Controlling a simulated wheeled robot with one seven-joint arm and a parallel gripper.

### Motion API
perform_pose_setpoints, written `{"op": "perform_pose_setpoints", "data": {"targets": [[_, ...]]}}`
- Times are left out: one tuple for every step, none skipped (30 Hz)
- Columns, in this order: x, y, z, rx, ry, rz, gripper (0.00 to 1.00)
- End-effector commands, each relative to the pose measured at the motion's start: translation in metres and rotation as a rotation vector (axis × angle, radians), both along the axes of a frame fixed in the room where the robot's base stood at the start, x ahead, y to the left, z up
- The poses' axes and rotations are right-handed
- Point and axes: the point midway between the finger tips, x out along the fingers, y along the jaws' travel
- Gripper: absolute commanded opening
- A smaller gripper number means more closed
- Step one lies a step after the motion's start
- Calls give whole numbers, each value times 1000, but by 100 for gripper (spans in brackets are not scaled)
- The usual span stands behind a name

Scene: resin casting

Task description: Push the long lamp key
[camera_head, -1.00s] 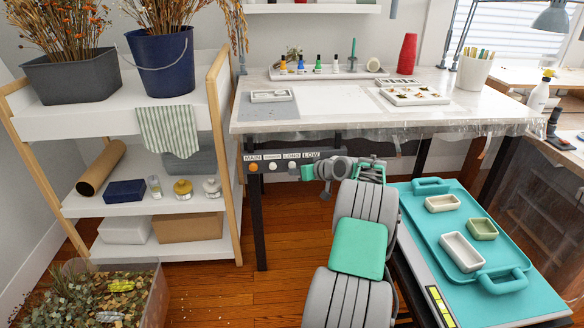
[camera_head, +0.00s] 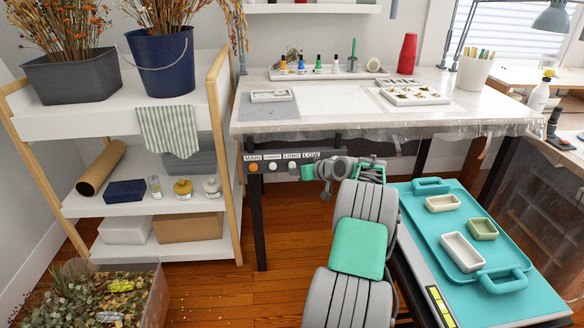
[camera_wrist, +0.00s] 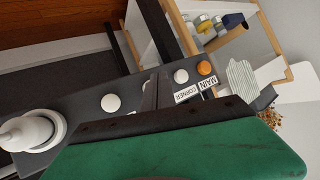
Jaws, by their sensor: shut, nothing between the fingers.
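A dark switch panel (camera_head: 263,179) hangs under the front edge of the workbench, with labels MAIN, a smaller one, LONG and LOW. The long lamp key (camera_head: 293,169) is a white round button below the LONG label. The orange main key (camera_head: 254,167) and white corner key (camera_head: 272,166) are further left. My gripper (camera_head: 307,172) is shut and empty, in front of the panel's right part, close to the long key. Contact cannot be told. The low key is hidden in the head view.
The workbench top (camera_head: 340,103) overhangs the panel. A wooden shelf rack (camera_head: 219,150) stands at the left. A teal tray (camera_head: 430,222) with small moulds lies at the right. A white ringed knob (camera_wrist: 30,131) shows at the wrist view's left.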

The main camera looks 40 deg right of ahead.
Motion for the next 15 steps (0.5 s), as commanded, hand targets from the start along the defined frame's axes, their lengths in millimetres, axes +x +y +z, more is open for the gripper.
{"op": "perform_pose_setpoints", "data": {"targets": [[1,0,0,0,0,0,0],[2,-1,-1,0,0,0,0],[3,-2,-1,-1,0,0,0],[4,-3,-1,-1,0,0,0],[5,-3,-1,-1,0,0,0],[6,-4,-1,-1,0,0,0],[6,-4,0,-2,0,1,0],[7,-5,0,-1,0,0,0],[7,-5,0,-1,0,0,0],[7,-5,0,-1,0,0,0],[7,-5,0,-1,0,0,0],[7,-5,0,-1,0,0,0],[7,-5,0,-1,0,0,0],[7,-5,0,-1,0,0,0],[7,-5,0,-1,0,0,0]]}}
